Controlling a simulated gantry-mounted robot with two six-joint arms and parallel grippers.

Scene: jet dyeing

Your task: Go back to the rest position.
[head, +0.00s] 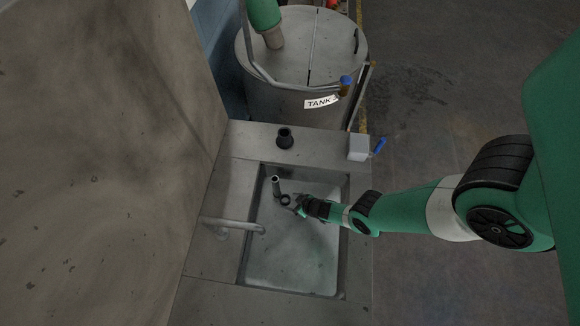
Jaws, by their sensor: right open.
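My right gripper (292,203) is over the sink basin (290,270), its arm reaching in from the right. It is open. Its fingertips are close to a small dark ring-shaped part (285,199); I cannot tell whether they touch it. A short grey upright pipe (276,186) stands just left of and behind the fingers. My left gripper is not in view.
A metal faucet (235,226) reaches over the basin's left side. A black cup-like part (284,138) and a white box with a blue handle (359,148) stand on the back ledge. A tank (290,90) stands behind. Open floor lies right.

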